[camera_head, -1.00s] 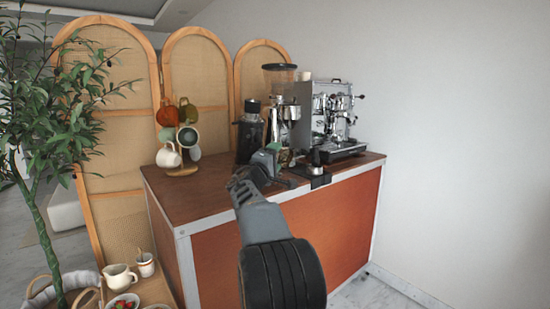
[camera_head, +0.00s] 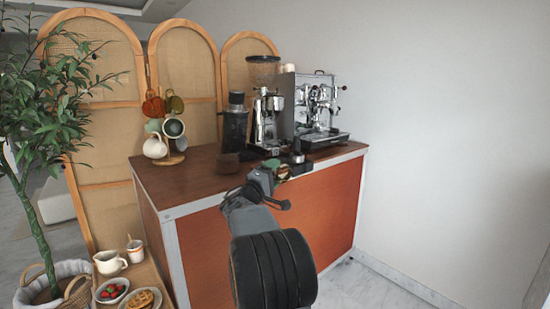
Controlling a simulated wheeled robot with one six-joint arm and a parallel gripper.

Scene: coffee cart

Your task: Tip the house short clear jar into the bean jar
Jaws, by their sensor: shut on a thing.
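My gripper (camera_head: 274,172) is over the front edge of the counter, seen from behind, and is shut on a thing. The held thing is mostly hidden by the gripper; a small greenish patch shows at the fingertips, and I take it as the short clear jar, but its shape and contents cannot be made out.
The wooden counter (camera_head: 195,186) carries a mug tree (camera_head: 170,135), a black grinder (camera_head: 235,122), a grinder with a hopper (camera_head: 265,110) and an espresso machine (camera_head: 318,105). The counter's left front is clear. A low side table with a pitcher (camera_head: 109,262) stands left.

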